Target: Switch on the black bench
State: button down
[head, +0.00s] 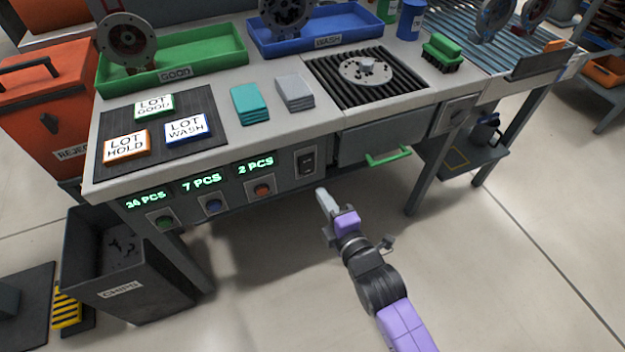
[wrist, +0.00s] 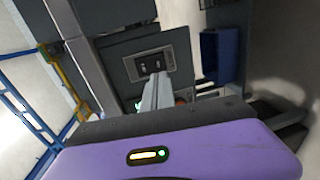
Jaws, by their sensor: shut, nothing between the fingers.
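The bench (head: 235,130) has a pale top and a dark grey front panel. A dark rocker switch (head: 306,163) sits on that panel, right of the lit counters. In the wrist view the switch plate (wrist: 150,64) shows ahead, just beyond the fingertips. My gripper (head: 323,196) is shut and empty, in front of the bench and a little below and right of the switch. In the head view it looks apart from the panel. Its fingers (wrist: 156,90) point toward the switch plate in the wrist view, overlapping its lower edge. Which way the rocker is set I cannot tell.
Green (head: 165,222), blue (head: 213,206) and orange (head: 262,190) buttons lie left of the switch, under lit counters. A drawer with a green handle (head: 388,157) juts out to the right. A chips bin (head: 118,275) stands at lower left. The floor in front is clear.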

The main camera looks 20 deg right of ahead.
aim_at(308, 172)
jog(key=w, duration=0.5)
jog(key=w+f+b, duration=0.1)
jog(key=w, duration=0.1)
jog(key=shift+w+f, duration=0.1)
jog(key=shift+w, duration=0.05)
jog(key=shift+w+f, duration=0.1)
jog(key=shift+w, duration=0.15)
jog(key=shift+s, duration=0.15)
